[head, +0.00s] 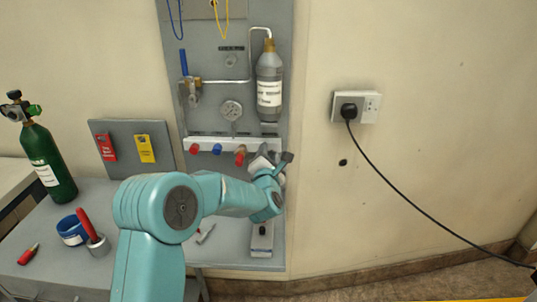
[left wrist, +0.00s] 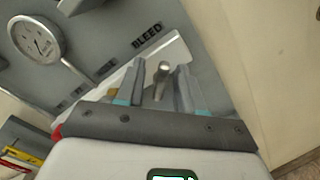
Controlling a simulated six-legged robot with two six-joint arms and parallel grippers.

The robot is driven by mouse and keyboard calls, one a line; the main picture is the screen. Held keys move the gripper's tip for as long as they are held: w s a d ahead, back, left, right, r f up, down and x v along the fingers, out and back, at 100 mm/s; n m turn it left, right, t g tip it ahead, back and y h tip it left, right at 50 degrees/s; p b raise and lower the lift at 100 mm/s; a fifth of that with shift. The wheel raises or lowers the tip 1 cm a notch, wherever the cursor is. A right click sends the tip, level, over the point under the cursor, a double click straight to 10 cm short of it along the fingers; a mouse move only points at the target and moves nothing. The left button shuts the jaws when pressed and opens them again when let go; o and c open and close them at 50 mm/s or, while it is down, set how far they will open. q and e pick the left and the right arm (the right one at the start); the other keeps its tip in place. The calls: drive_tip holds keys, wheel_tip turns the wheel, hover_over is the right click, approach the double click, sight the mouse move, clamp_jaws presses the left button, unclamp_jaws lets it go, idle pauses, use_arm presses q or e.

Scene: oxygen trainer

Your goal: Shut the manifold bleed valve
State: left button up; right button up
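The bleed valve shows in the left wrist view as a small metallic handle (left wrist: 161,74) below a "BLEED" label (left wrist: 147,36). My left gripper (left wrist: 158,84) has its two fingers apart, one on each side of this handle. Gaps show between the handle and both fingers, so it does not look gripped. In the head view my left gripper (head: 284,160) is at the right end of the pale manifold bar (head: 222,144) and hides the valve there. My right gripper is in neither view.
A pressure gauge (head: 232,109) and a grey bottle (head: 269,85) are on the panel above the bar. A green cylinder (head: 48,165) stands at the left. A plugged cable (head: 405,190) hangs at the right.

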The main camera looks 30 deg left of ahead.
use_arm(q)
clamp_jaws()
